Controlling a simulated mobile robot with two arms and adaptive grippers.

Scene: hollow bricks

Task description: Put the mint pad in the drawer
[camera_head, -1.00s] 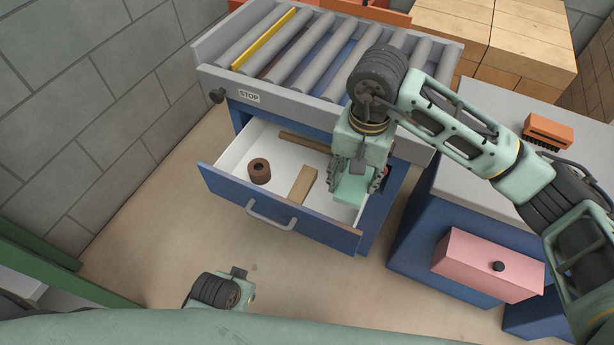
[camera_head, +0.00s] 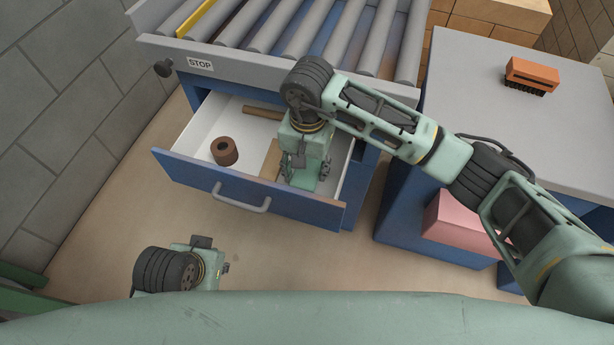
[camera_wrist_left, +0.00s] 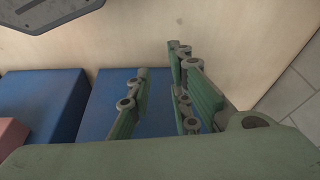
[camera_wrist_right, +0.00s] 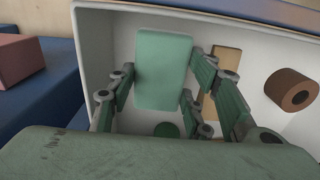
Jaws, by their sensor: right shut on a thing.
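The mint pad (camera_head: 303,181) is a flat, pale green block. My right gripper (camera_head: 305,170) is shut on it inside the open drawer (camera_head: 262,202), towards its right side. In the right wrist view the mint pad (camera_wrist_right: 163,65) stands between the fingers, over the white drawer floor; I cannot tell whether it touches the floor. My left gripper (camera_wrist_left: 158,85) is open and empty, over the floor in front of the blue cabinets. In the head view my left wrist shows at the lower left, away from the drawer.
In the drawer, a brown ring (camera_head: 225,151) lies left, a tan block (camera_head: 271,160) lies close beside my right gripper, and a brown bar (camera_head: 262,113) lies at the back. The roller conveyor (camera_head: 235,55) overhangs the drawer. A brush (camera_head: 532,74) lies on the right-hand worktop.

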